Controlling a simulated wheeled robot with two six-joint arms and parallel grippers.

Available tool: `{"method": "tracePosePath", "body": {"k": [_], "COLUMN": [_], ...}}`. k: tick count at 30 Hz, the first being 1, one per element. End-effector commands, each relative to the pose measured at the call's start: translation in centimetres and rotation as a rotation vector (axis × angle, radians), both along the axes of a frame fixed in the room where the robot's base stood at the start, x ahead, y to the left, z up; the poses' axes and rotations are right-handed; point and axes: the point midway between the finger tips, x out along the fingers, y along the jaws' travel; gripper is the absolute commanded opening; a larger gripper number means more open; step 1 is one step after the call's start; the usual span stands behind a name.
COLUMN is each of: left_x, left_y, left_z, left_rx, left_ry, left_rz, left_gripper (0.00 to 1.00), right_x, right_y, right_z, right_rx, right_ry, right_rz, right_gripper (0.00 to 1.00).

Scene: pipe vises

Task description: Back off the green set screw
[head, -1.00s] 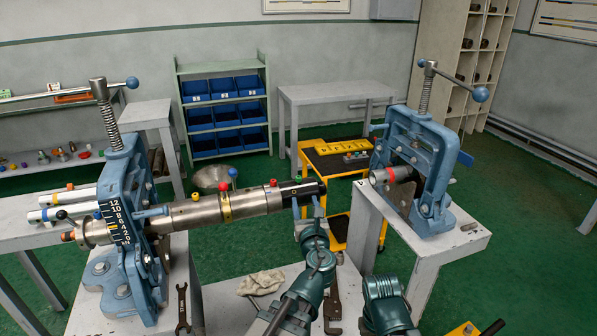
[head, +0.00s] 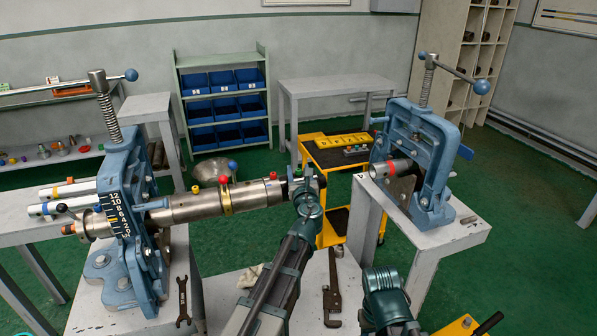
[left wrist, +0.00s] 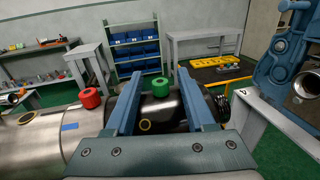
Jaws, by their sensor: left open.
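The green set screw (left wrist: 160,87) stands upright on the black end piece of the steel pipe. In the left wrist view it shows between the two blue fingers of my left gripper (left wrist: 161,100), which is open, one finger on each side and no contact visible. In the head view the left gripper (head: 308,180) is at the right end of the pipe (head: 250,195) and hides most of the black end; a bit of the green screw (head: 297,173) shows beside it. A red set screw (left wrist: 90,97) sits to its left. My right gripper is out of view.
A blue vise (head: 125,210) holds the pipe at left. A second blue vise (head: 425,150) with a red-banded pipe (head: 388,169) stands at right. Further red, blue and yellow knobs rise along the pipe. A wrench (head: 332,290) lies on the bench below.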

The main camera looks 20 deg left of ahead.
Motion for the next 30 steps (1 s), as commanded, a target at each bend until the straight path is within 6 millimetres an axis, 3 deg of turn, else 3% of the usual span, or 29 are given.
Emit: {"method": "tracePosePath", "body": {"k": [11,20,30], "left_x": [0.32,0.31,0.36], "left_y": [0.15,0.13,0.08], "left_z": [0.0,0.0,0.0], "left_rx": [0.0,0.0,0.0], "left_ry": [0.0,0.0,0.0], "left_rz": [0.0,0.0,0.01], "left_gripper": [0.53,0.0,0.0], "right_x": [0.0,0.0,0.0], "right_y": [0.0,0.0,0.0], "right_z": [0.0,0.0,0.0], "right_rx": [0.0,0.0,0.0], "right_ry": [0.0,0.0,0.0], "right_rz": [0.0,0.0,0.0], "right_gripper": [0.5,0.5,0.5]}}
